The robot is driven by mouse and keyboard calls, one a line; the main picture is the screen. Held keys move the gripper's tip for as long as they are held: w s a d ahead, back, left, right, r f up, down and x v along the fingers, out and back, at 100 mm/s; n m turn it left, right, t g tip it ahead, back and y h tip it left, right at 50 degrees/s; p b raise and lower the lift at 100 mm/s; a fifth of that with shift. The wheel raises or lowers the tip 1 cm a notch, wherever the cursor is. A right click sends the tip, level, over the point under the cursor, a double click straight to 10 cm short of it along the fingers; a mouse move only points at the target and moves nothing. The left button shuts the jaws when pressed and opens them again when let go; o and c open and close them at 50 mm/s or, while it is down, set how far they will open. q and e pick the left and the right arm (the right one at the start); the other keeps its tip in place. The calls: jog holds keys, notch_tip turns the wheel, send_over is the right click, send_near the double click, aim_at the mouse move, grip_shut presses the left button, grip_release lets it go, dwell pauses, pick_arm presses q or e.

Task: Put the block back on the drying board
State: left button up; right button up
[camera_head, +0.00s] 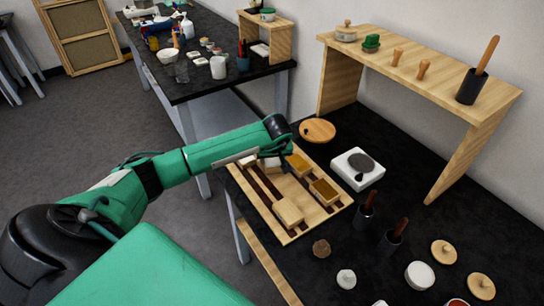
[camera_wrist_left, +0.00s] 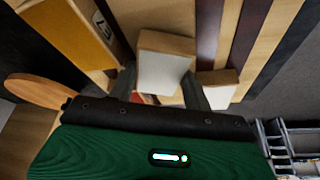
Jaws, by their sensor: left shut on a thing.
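The drying board (camera_head: 262,208) is a pale wooden board with dark strips on the black table. My left gripper (camera_head: 272,162) is over its far part, pointing down, and is shut on a block. In the left wrist view this block (camera_wrist_left: 165,68) has pale wooden sides and a white face and sits between the fingers (camera_wrist_left: 163,92). I cannot tell whether it touches the board. Other blocks lie on the board: a pale one (camera_head: 288,212) at the near end, a gold-topped one (camera_head: 323,190), another gold one (camera_head: 298,164), and a small pale one (camera_head: 248,160).
A round wooden disc (camera_head: 317,130) and a white scale-like device (camera_head: 357,168) stand behind the board. Dark holders with tools (camera_head: 391,240) and several lidded jars (camera_head: 420,275) stand to the right. A wooden shelf (camera_head: 430,80) rises at the back right.

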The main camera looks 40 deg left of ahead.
pick_arm(q)
jog(key=shift+f, duration=0.3)
jog(key=o, duration=0.8)
jog(key=shift+r, duration=0.15)
jog(key=shift+r, duration=0.15)
jog(key=b+v, duration=0.3)
jog(key=v, duration=0.8)
jog(key=shift+r+b, duration=0.3)
jog(key=shift+s+d, duration=0.1)
